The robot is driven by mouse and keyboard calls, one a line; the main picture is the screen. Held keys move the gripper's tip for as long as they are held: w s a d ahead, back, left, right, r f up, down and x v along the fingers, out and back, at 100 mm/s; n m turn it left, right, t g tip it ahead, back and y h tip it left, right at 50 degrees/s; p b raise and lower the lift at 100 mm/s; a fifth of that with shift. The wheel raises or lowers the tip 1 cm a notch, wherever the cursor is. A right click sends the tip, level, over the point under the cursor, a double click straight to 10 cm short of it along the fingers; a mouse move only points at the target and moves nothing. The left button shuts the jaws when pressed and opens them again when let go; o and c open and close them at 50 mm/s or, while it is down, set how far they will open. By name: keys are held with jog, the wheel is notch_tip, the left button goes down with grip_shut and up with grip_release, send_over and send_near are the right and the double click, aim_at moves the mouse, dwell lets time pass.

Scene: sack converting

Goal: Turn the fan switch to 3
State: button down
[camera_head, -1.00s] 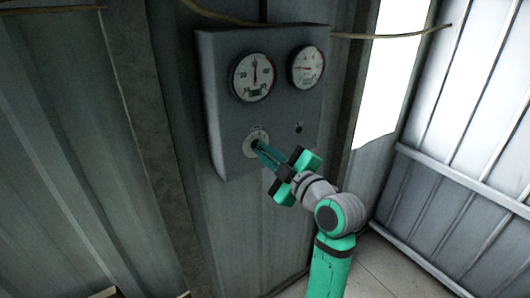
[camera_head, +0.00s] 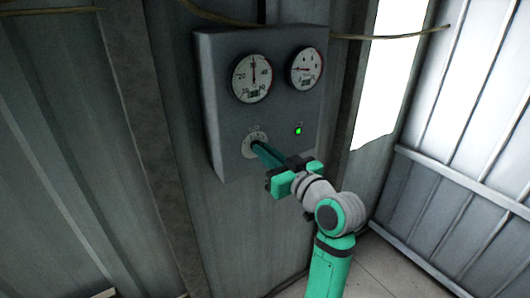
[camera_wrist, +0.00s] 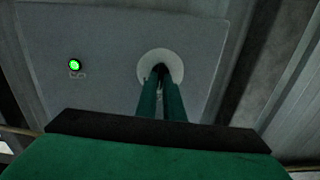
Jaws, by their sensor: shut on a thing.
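A grey control box (camera_head: 224,82) is fixed to the corrugated wall, with a round pale switch dial (camera_head: 247,148) low on its front. My gripper (camera_head: 256,146) is shut on the dark fan switch knob at the middle of this dial. In the wrist view the dial (camera_wrist: 146,66) shows as a pale disc, and the two green fingers of my gripper (camera_wrist: 161,80) meet at its centre. The fingers hide most of the knob, and the number it points at cannot be read. A small green lamp (camera_head: 298,130) on the box is lit; it also shows in the wrist view (camera_wrist: 74,64).
Two round gauges, a left one (camera_head: 252,78) and a right one (camera_head: 306,68), sit above the switch. A cable (camera_head: 390,36) runs across the wall near the box top. A bright opening (camera_head: 385,85) and a ribbed metal panel (camera_head: 470,130) are at the right.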

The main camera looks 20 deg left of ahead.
jog(key=m, duration=1.1)
jog(key=shift+w+f, duration=0.1)
jog(key=shift+f, duration=0.1)
jog(key=shift+m, duration=0.3)
jog(key=c, duration=2)
grip_release()
jog(key=shift+o, duration=0.7)
jog(key=shift+d, duration=0.1)
